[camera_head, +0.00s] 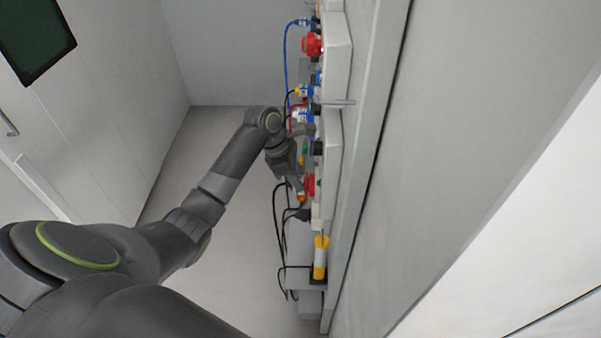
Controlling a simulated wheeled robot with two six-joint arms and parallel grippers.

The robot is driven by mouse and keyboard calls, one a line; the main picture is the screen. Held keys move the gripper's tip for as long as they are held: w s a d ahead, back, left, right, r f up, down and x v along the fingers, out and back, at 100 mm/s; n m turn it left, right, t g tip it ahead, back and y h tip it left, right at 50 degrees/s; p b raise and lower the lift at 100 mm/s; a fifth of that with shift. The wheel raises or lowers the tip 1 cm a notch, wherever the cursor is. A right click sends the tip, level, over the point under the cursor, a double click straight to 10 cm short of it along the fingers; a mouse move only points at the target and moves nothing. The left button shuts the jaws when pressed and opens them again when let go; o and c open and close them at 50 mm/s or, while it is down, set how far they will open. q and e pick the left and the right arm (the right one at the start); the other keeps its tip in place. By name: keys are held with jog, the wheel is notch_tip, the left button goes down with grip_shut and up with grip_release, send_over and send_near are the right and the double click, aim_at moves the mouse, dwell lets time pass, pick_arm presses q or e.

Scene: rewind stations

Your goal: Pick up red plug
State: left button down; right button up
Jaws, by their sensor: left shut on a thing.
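A red plug (309,185) sits at the lower part of a white panel (332,170) that runs up the middle of the view. My left gripper (298,184) reaches it from the left and is shut on it; the fingers are small and partly hidden by the wrist. The plug is against the panel face; whether it is seated there I cannot tell. Another red plug-like part (312,44) shows near the top of the panel, away from the gripper. My right gripper is not in view.
Blue connectors (304,115) and several cables crowd the panel beside my wrist. Black cables (278,225) hang below. The floor left of the panel is clear.

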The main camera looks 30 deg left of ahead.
pick_arm(q)
jog(key=s+a+r+p, duration=0.3)
jog(key=a+p, duration=0.1)
jog(key=a, duration=0.2)
jog(key=s+a+r+p, duration=0.3)
jog(key=a+r+p, duration=0.1)
jog(key=a, duration=0.2)
jog(key=shift+r, duration=0.25)
jog(key=c, duration=1.6)
grip_release()
jog(key=c, duration=0.4)
jog(key=shift+a, duration=0.1)
jog(key=shift+s+a, duration=0.35)
jog(key=shift+a, duration=0.35)
jog(key=shift+s+a, duration=0.3)
jog(key=shift+a, duration=0.35)
jog(key=shift+s+a, duration=0.45)
jog(key=shift+a, duration=0.45)
jog(key=shift+s+a, duration=0.4)
jog(key=shift+a, duration=0.5)
jog(key=shift+s+a, duration=0.45)
jog(key=shift+a, duration=0.45)
